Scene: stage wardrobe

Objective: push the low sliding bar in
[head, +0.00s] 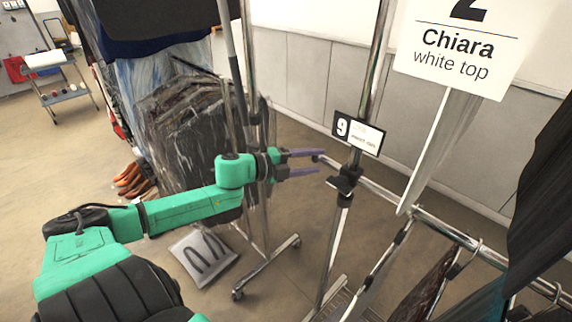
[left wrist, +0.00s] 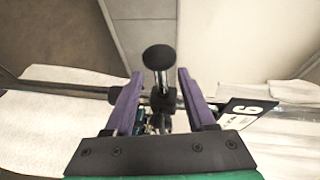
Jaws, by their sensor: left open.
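The low sliding bar (head: 385,193) is a chrome rail that slopes from the upper left to the lower right in the head view. It passes the black clamp (head: 345,183) on an upright post. Its dark round end cap shows in the left wrist view (left wrist: 158,57). My left gripper (head: 316,163) is open, with its purple fingers by the bar's left end. In the left wrist view the fingers (left wrist: 160,75) stand on either side of the bar's end, with a gap on both sides. I cannot tell whether they touch it. My right gripper is not in view.
A number 9 tag (head: 357,134) hangs just above the bar. A "Chiara white top" sign (head: 462,45) and hanging clothes (head: 432,280) crowd the right. A bagged garment rack (head: 190,135) stands behind my left arm. Bare floor (head: 285,215) lies below the gripper.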

